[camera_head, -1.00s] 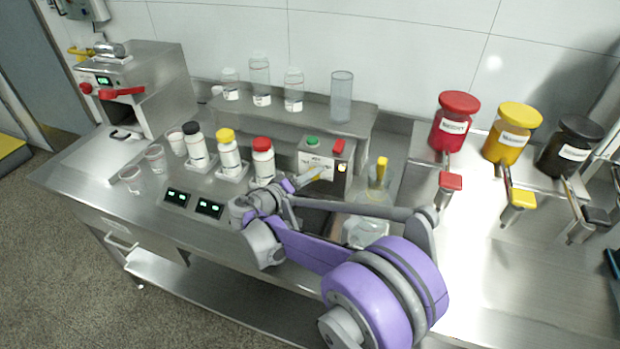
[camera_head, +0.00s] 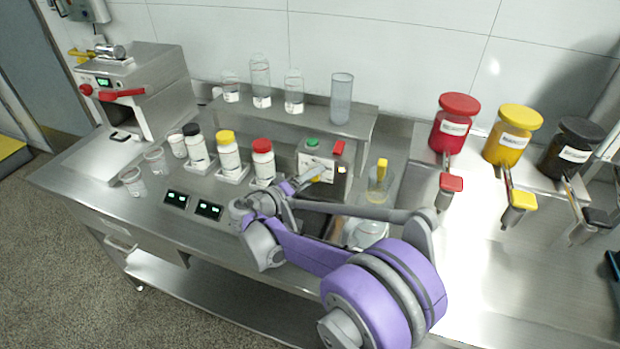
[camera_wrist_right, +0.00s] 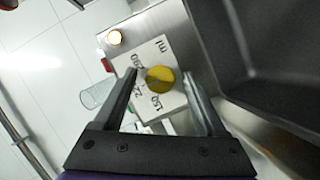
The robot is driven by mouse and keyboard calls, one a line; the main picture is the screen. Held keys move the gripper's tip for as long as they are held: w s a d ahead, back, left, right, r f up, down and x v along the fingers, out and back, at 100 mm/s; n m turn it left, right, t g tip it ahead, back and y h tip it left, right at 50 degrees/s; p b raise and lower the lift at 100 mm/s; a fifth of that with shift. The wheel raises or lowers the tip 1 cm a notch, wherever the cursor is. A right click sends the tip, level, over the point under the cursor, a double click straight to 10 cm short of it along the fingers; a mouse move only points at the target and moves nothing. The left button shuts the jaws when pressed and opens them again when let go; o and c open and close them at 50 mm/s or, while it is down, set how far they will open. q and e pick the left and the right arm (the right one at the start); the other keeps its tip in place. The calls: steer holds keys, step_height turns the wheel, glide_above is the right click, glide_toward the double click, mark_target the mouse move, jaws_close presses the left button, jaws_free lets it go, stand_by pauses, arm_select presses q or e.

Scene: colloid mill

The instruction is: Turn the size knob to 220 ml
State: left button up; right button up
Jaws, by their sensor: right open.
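The size knob is yellow and round in the right wrist view (camera_wrist_right: 161,80), on a white label plate (camera_wrist_right: 146,62) printed with "ml" and several numbers, including 150 and what looks like 220. Which number the knob points to cannot be told. My right gripper (camera_wrist_right: 163,77) is open, its fingers on either side of the knob; contact cannot be told. In the head view my right gripper (camera_head: 314,172) reaches to the front of the steel control box (camera_head: 311,157) and largely covers the knob. My left gripper is not in view.
The box has a green button (camera_head: 312,142) and red switch (camera_head: 338,148) on top. Bottles with black, yellow and red caps (camera_head: 263,160) stand left of it. A clear vessel (camera_head: 365,234) is beside my arm. Red, yellow and black-lidded dispensers (camera_head: 452,122) stand right.

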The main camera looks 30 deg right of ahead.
steer(key=shift+a, duration=0.1)
steer(key=v, duration=1)
steer(key=shift+s+a, duration=0.15)
steer(key=shift+a, duration=0.15)
